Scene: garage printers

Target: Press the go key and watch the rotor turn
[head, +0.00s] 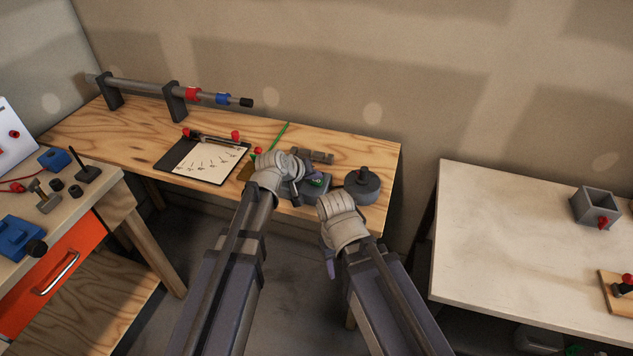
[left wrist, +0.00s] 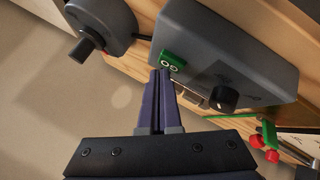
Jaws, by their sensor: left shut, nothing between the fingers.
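The grey control box (head: 318,194) stands on the wooden bench and bears the green go key (head: 316,181). In the left wrist view the go key (left wrist: 172,61) has light lettering, at the edge of the control box (left wrist: 215,50). My left gripper (left wrist: 161,75) is shut and empty, its tips right beside the key; I cannot tell whether they touch it. The round dark rotor unit (head: 362,187) with an upright post stands right of the box; it also shows in the left wrist view (left wrist: 108,18). My right gripper (head: 329,262) hangs in front of the bench, its fingers mostly hidden.
A clipboard (head: 206,161) and a green stick (head: 281,134) lie left of the box. A long rod on stands (head: 175,92) is at the back left. Side tables (head: 480,230) stand right and left. A black knob (left wrist: 223,97) sits on the box.

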